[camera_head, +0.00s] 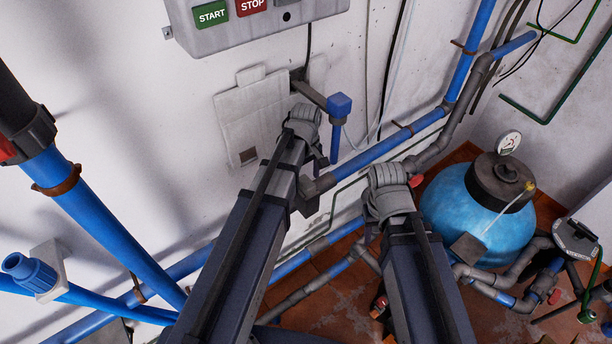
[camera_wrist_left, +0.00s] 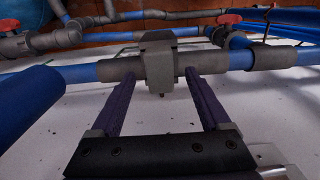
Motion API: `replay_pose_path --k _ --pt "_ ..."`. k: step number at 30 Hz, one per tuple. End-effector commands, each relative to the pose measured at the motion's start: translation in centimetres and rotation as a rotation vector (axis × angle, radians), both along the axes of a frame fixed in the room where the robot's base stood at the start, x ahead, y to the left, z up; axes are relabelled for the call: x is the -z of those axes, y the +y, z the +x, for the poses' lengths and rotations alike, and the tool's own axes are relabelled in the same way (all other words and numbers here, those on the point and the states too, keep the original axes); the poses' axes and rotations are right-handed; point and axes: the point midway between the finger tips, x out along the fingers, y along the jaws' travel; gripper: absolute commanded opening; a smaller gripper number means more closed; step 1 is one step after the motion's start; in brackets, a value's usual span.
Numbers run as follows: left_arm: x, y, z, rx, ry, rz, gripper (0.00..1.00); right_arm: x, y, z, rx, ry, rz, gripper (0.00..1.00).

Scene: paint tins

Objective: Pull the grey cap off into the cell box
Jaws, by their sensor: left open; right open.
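I cannot make out a grey cap or a cell box in either view. My left gripper (camera_wrist_left: 154,73) is open, with its two dark fingers apart in the left wrist view. A grey block-shaped fitting (camera_wrist_left: 158,62) on a blue pipe shows between the fingertips, with a gap on each side; I cannot tell its depth. In the head view the left arm's end (camera_head: 303,122) is in front of the wall, its fingers mostly hidden. My right gripper (camera_head: 389,188) is left of the blue tank, its fingertips hidden behind the wrist.
A blue tank (camera_head: 478,222) with a gauge (camera_head: 509,143) stands at the right. Blue pipes (camera_head: 375,150) run along the wall. A grey control box (camera_head: 250,25) with START and STOP labels hangs above. A thick blue pipe (camera_head: 105,222) crosses at the left.

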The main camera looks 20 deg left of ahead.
Motion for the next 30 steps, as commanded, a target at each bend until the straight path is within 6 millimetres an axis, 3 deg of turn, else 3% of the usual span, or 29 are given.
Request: replay_pose_path --k 1,6,17,30 --pt "1.4 0.0 0.0 0.000 0.000 0.000 0.80 1.4 0.0 0.0 0.000 0.000 0.000 0.50" --pt "2.9 0.0 0.0 0.000 0.000 0.000 0.80 2.9 0.0 0.0 0.001 0.000 0.000 0.50" --pt "3.0 0.0 0.0 0.000 0.000 0.000 0.80 3.0 0.0 0.0 0.001 0.000 0.000 0.50" --pt "3.0 0.0 0.0 0.000 0.000 0.000 0.30 3.0 0.0 0.0 0.001 0.000 0.000 0.50"
